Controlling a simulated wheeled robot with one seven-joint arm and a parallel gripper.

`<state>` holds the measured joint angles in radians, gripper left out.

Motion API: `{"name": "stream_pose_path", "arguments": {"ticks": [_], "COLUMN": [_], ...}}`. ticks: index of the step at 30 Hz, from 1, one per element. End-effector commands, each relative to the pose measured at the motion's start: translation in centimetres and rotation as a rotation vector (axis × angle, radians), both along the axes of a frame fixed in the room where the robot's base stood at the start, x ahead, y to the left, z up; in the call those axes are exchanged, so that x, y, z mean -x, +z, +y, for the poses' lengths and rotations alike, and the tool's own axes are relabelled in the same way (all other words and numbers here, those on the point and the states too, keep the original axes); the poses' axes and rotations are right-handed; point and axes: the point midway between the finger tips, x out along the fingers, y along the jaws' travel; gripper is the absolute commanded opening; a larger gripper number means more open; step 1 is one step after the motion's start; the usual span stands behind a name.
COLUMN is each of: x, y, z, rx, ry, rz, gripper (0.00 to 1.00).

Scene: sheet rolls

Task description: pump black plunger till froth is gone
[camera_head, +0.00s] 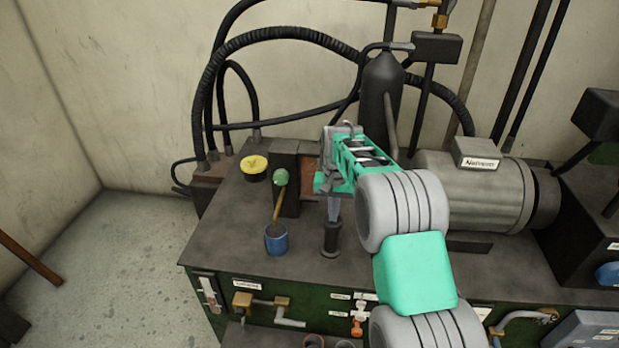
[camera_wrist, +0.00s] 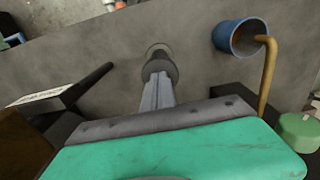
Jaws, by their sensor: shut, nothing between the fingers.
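The black plunger (camera_head: 331,241) is a short dark upright cylinder near the front of the dark bench top. In the wrist view the plunger (camera_wrist: 158,62) shows right at the tips of my fingers. My gripper (camera_head: 333,218) points down over it with its fingers shut and nothing between them. In the wrist view my gripper (camera_wrist: 158,84) seems to touch the plunger's top or be just above it. A blue cup (camera_head: 276,240) stands to the left, with a tan bent pipe (camera_head: 279,205) leading into it. I cannot make out froth inside the cup.
A green knob (camera_head: 281,177) tops the pipe beside a dark block (camera_head: 286,190). A yellow-topped pot (camera_head: 254,166) stands behind left. A grey motor (camera_head: 470,190) fills the right side. Black hoses (camera_head: 215,75) and a dark cylinder (camera_head: 380,95) rise behind. The front-left bench top is clear.

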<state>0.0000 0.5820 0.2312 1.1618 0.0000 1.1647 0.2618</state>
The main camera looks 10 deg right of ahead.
Motion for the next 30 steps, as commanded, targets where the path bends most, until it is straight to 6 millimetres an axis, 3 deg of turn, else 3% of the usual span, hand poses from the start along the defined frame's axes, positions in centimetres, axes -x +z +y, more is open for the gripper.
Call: {"name": "stream_pose_path", "arguments": {"ticks": [5,18,30], "x": [0.1,0.1,0.1], "y": [0.5,5.4,5.4], "z": [0.0,0.0,0.0], "rx": [0.000,0.000,0.000], "ry": [0.000,0.000,0.000], "rz": [0.005,0.005,0.003], "gripper": [0.00,0.00,0.00]}}
